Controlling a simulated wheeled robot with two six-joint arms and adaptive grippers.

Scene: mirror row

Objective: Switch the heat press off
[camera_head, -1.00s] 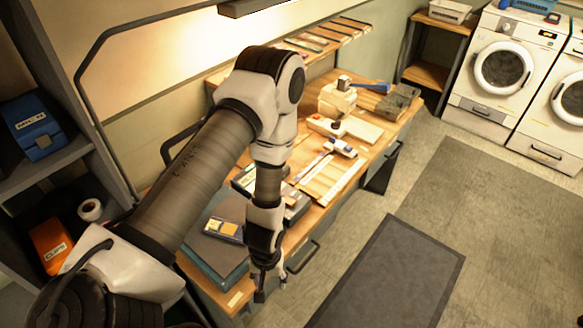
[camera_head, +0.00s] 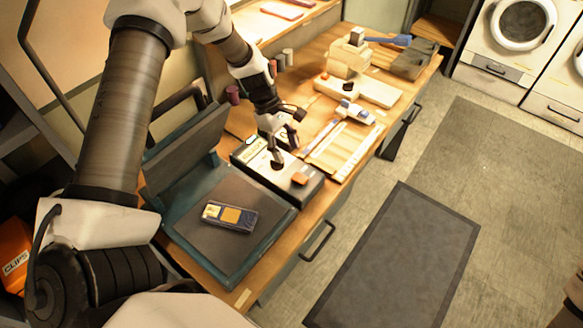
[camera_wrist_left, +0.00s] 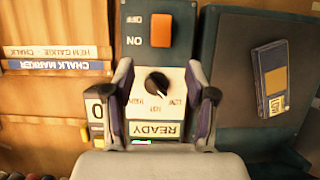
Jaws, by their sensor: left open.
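The heat press (camera_head: 185,225) is teal with a dark flat bed, and its upper plate (camera_head: 185,140) is raised. Beside it is its dark control box (camera_head: 316,187); the wrist view shows the box (camera_wrist_left: 187,22) with an orange rocker switch (camera_wrist_left: 160,30) marked OFF and ON. The switch also shows in the head view (camera_head: 300,178). I cannot tell which way it is tipped. A black knob (camera_wrist_left: 156,82) and a READY display (camera_wrist_left: 155,129) are on the box. My left gripper (camera_head: 286,152) is open and empty above the box, its fingers on either side of the knob in the wrist view.
A blue-and-yellow packet (camera_head: 230,215) lies on the press bed. Beyond the box are flat labelled strips (camera_head: 340,150), a whitish machine (camera_head: 348,58) and thread spools (camera_head: 288,57) on the wooden bench. The floor in front is clear, with a grey mat (camera_head: 400,260).

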